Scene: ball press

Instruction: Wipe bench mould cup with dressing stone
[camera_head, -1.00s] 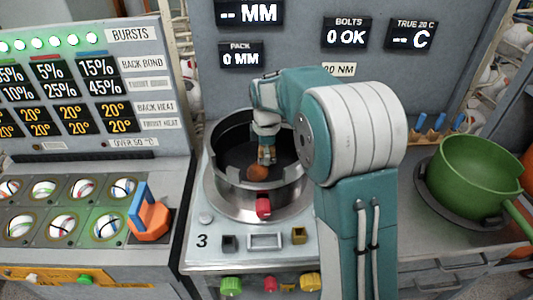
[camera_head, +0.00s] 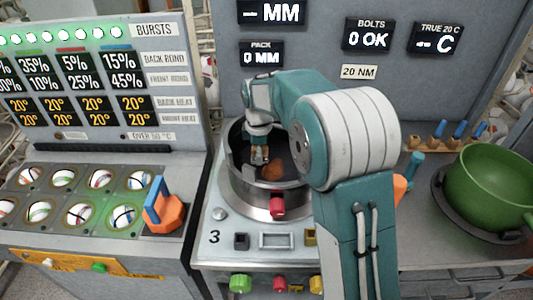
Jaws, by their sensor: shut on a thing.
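The bench mould cup (camera_head: 250,188) is the round metal pot on the station marked 3, with a dark inside and a notched rim. My gripper (camera_head: 260,157) points down inside the cup, left of its middle. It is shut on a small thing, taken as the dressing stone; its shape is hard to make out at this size. An orange-brown patch (camera_head: 273,170) shows on the cup floor, just right of and nearer than the fingertips. My arm hides the right side of the cup. Contact between stone and cup floor cannot be told.
A red knob (camera_head: 278,207) sits at the cup's front. Left is a panel with several ball sockets and an orange-and-blue handle (camera_head: 163,210). Right, a green pot (camera_head: 485,180) stands on a dark ring, with blue-handled tools (camera_head: 440,130) behind. A grey display wall stands behind the cup.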

